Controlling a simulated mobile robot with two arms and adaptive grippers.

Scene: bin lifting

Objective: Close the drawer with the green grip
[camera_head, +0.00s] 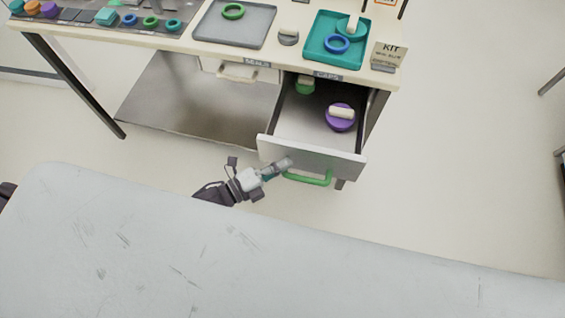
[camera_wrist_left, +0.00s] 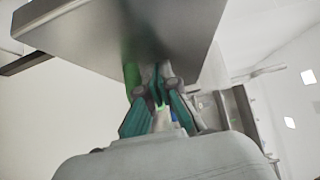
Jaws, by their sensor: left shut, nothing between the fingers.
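The drawer labelled CAPS (camera_head: 312,158) is pulled out from under the workbench, and its green grip (camera_head: 308,178) shows on its front. Inside it lie a purple cap (camera_head: 340,118) and a green cap (camera_head: 305,86), each with a pale bar on top. My left gripper (camera_head: 286,163) is shut and empty at the drawer front, just left of the grip. In the left wrist view its fingers (camera_wrist_left: 160,95) are close to the drawer front (camera_wrist_left: 130,35), with the green grip (camera_wrist_left: 132,75) partly behind them. Whether they touch the front cannot be told. My right gripper is not in view.
A closed drawer labelled SEALS (camera_head: 238,72) sits to the left under the bench. The bench top holds a grey tray (camera_head: 210,38), a teal tray (camera_head: 313,56) with rings, and a KIT card (camera_head: 389,53). The floor right of the drawer is clear.

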